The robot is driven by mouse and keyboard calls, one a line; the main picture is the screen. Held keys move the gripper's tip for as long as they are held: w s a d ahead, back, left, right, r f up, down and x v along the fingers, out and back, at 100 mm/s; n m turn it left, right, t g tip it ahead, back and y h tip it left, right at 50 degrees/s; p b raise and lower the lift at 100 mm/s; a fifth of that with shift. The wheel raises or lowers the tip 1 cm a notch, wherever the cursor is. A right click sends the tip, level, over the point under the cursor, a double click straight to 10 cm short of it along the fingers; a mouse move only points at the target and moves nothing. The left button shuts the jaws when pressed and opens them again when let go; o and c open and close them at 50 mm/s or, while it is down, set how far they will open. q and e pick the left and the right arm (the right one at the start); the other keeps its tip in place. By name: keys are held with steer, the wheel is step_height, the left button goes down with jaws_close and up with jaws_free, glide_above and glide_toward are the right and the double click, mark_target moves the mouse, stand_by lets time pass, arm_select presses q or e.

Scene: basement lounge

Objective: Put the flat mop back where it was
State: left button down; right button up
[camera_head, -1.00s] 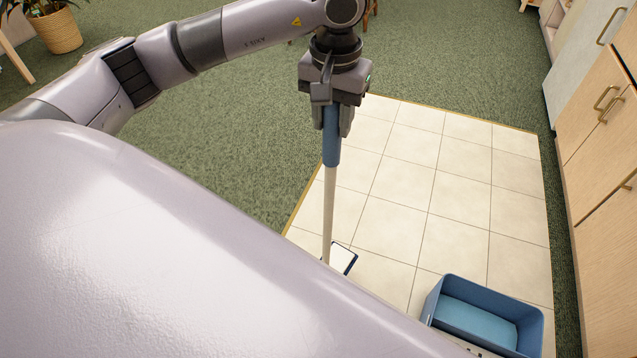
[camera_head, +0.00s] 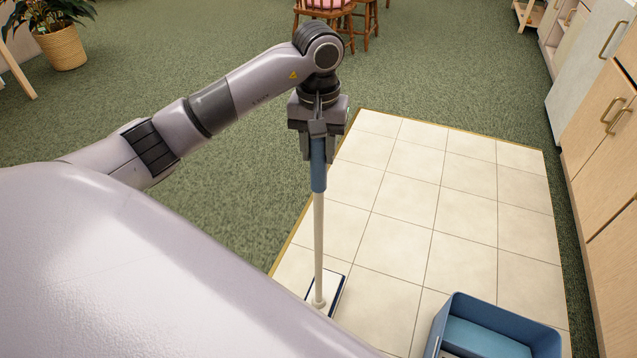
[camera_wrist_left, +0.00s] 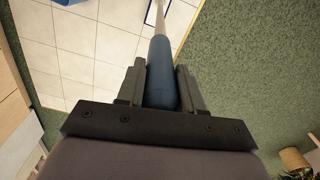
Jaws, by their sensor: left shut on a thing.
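The flat mop (camera_head: 319,235) stands upright, with a pale pole and a blue grip at its top. Its white, dark-edged head (camera_head: 333,290) is at the left edge of the tiled patch, partly hidden by my body; I cannot tell if it touches the floor. My left gripper (camera_head: 318,150) points down and is shut on the blue grip. The left wrist view shows the blue grip (camera_wrist_left: 161,75) between the two fingers. My right gripper is not in view.
A blue open bin (camera_head: 490,335) stands on the tiles (camera_head: 440,215) at the lower right. Wooden cabinets (camera_head: 605,130) line the right side. Green carpet (camera_head: 230,45) surrounds the tiles at left and back. Wooden chairs (camera_head: 340,22) and a potted plant (camera_head: 62,46) stand farther back.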

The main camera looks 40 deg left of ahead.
mark_target(319, 181)
arm_select(q)
step_height(319, 181, down, 8)
steer(key=shift+f, duration=0.2)
stand_by(0.3)
steer(key=shift+b, duration=0.35)
steer(key=shift+f, duration=0.2)
steer(key=c, duration=0.7)
jaws_free()
steer(key=shift+c, duration=0.2)
steer(key=shift+r, duration=0.1)
